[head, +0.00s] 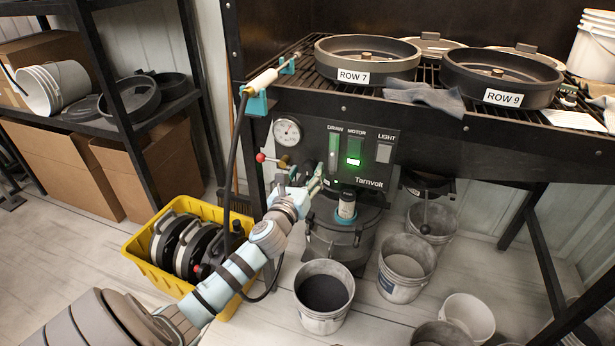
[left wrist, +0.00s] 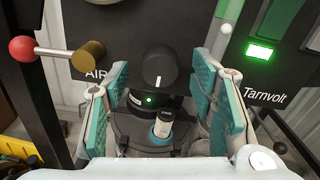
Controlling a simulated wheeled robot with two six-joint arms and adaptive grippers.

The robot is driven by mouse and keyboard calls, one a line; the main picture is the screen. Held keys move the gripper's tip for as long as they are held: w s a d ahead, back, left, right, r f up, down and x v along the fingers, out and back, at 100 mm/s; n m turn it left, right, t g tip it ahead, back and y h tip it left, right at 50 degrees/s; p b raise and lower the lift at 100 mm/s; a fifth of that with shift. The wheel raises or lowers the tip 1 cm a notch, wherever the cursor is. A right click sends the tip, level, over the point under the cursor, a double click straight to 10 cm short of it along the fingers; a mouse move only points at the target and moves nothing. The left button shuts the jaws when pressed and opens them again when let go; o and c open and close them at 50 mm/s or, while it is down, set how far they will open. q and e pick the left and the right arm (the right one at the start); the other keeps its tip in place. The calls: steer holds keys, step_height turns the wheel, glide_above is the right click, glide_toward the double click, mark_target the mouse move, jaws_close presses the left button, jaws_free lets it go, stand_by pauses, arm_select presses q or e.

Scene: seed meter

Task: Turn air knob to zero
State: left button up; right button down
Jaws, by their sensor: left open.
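A round black knob (left wrist: 159,68) with a white pointer mark sits on the dark Tarnvolt panel, right of the AIR lettering. Its mark points down in the left wrist view. My left gripper (left wrist: 162,90) is open, with its teal-padded fingers on either side of the knob in the picture. I see no pad touching the knob, and cannot tell the depth between them. In the head view my left gripper (head: 312,181) is at the lower left of the panel (head: 372,143), and its fingers largely cover that area. My right gripper is not in view.
A red-ball lever (left wrist: 24,49) on a brass fitting (left wrist: 88,55) stands left of the knob. A dial gauge (head: 287,132) is above it. A bottle (head: 347,204) stands below the panel on a dark canister (head: 340,238). A yellow crate (head: 153,280) and buckets stand on the floor.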

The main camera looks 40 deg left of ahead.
arm_select(q)
steer(key=shift+w+a, duration=0.15)
steer(key=shift+w, duration=0.25)
steer(key=shift+c, duration=1.3)
steer(key=c, duration=0.9)
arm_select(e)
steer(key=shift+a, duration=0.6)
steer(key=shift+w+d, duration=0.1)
